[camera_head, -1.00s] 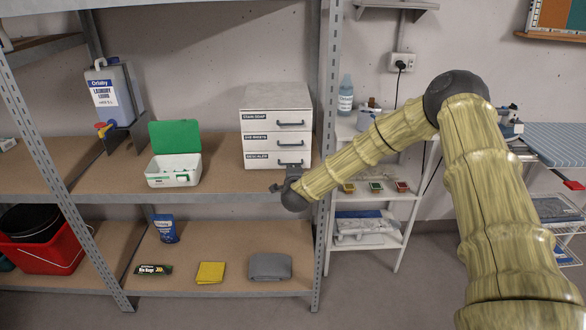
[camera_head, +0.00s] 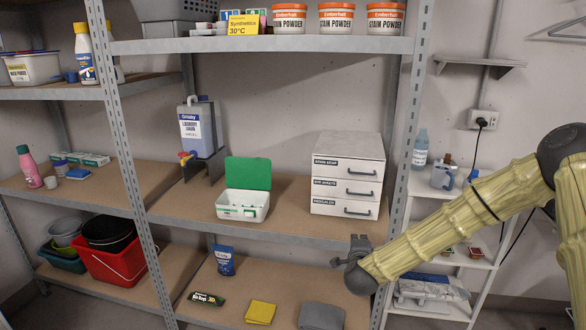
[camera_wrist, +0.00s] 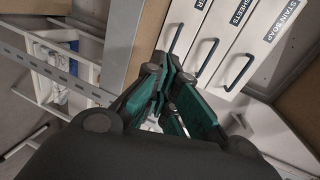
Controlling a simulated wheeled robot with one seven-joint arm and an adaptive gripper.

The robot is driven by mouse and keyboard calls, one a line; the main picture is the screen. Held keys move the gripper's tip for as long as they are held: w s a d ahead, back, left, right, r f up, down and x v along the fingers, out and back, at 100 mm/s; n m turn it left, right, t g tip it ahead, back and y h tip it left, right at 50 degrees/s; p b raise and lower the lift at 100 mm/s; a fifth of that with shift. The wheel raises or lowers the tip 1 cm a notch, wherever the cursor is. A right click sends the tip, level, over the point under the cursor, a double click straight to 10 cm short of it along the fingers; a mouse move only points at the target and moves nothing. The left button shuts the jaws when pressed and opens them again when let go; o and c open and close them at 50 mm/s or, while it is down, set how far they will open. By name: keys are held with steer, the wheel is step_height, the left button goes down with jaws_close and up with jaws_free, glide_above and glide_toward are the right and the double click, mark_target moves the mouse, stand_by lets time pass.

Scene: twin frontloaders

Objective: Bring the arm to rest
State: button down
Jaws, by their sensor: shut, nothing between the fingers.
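My gripper (camera_head: 350,252) is at the end of my yellow-green, bamboo-textured arm, which reaches in from the right. In the head view it is in front of the edge of the middle shelf (camera_head: 290,232), below the white three-drawer unit (camera_head: 347,175). In the wrist view the dark gripper with teal pads (camera_wrist: 168,85) is shut and empty. The drawer unit (camera_wrist: 235,45) shows beyond it with its dark handles, tilted in that view. The drawers look closed. Part of my arm is cut off at the right edge.
A metal post (camera_head: 405,150) stands close right of my gripper. A white side rack (camera_head: 480,275) with small items is behind my arm. An open green-lidded box (camera_head: 243,205) and a laundry liquid container (camera_head: 198,130) stand on the middle shelf. A grey folded cloth (camera_head: 321,317) lies below.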

steer(key=s+a+f+n+g+y+p, duration=0.1)
steer(key=s+a+f+n+g+y, duration=0.15)
steer(key=s+a+f+n, duration=0.6)
steer(key=s+a+f+n+g+y, duration=0.1)
steer(key=s+f+n+g+y, duration=0.2)
steer(key=s+f, duration=1.1)
steer(key=s+d+f+n+g, duration=0.1)
steer(key=s+f+n+g, duration=0.1)
steer(key=s, duration=0.8)
steer(key=s+d+f+n+g+h+p, duration=0.1)
steer(key=s+d+f+n+g, duration=0.1)
steer(key=s, duration=0.8)
steer(key=s+d+f+n+g, duration=0.1)
steer(key=s+f+n+g, duration=0.2)
steer(key=s, duration=0.8)
steer(key=shift+d+n+g, duration=0.25)
steer(key=shift+n+g, duration=0.6)
steer(key=shift+g, duration=0.2)
